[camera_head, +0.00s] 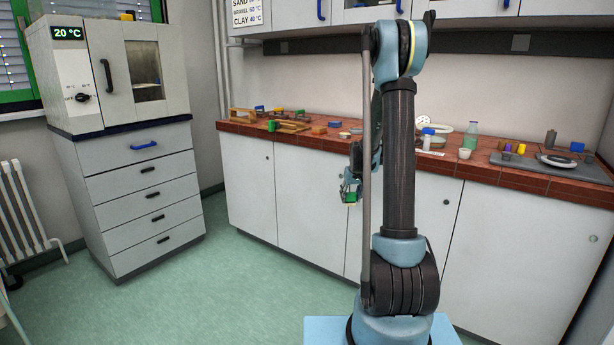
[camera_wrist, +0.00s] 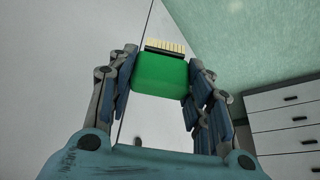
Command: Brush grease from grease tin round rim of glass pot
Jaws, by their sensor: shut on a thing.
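My gripper (camera_head: 350,190) hangs low in front of the bench cabinets, below the worktop edge and left of my arm's column. In the wrist view my gripper (camera_wrist: 160,85) is shut on a green brush (camera_wrist: 160,75). The brush has a block-shaped green body and a row of pale bristles at its far end. The brush shows as a small green patch in the head view (camera_head: 349,197). It is clear of the bench and touches only the fingers. I cannot single out the grease tin or the glass pot among the small bench items; my arm hides part of the bench.
The red tiled bench (camera_head: 480,171) runs along the wall. Wooden items and coloured blocks lie at its left. A clear bottle (camera_head: 470,142), a white cup (camera_head: 464,153) and a grey device (camera_head: 558,161) stand at its right. An oven (camera_head: 115,70) stands far left. The green floor (camera_head: 240,290) is open.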

